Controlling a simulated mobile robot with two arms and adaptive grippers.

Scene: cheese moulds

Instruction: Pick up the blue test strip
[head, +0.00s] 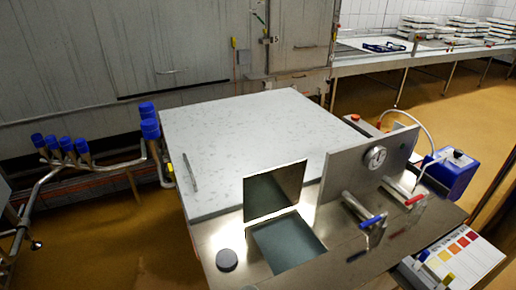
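Neither of my grippers shows in the head view. I cannot make out the blue test strip for certain. A white colour chart (482,262) with yellow, orange and red squares lies at the lower right. At its left edge is a small grey and dark item (418,272) with a yellowish tip and a bluish spot. It is too small to tell whether a strip is there.
A steel worktop (345,262) carries an upright panel (345,185) with a gauge (376,157) and taps with blue (371,221) and red (414,200) handles. A blue canister (447,175) stands right. A large pale vat cover (235,135) lies behind.

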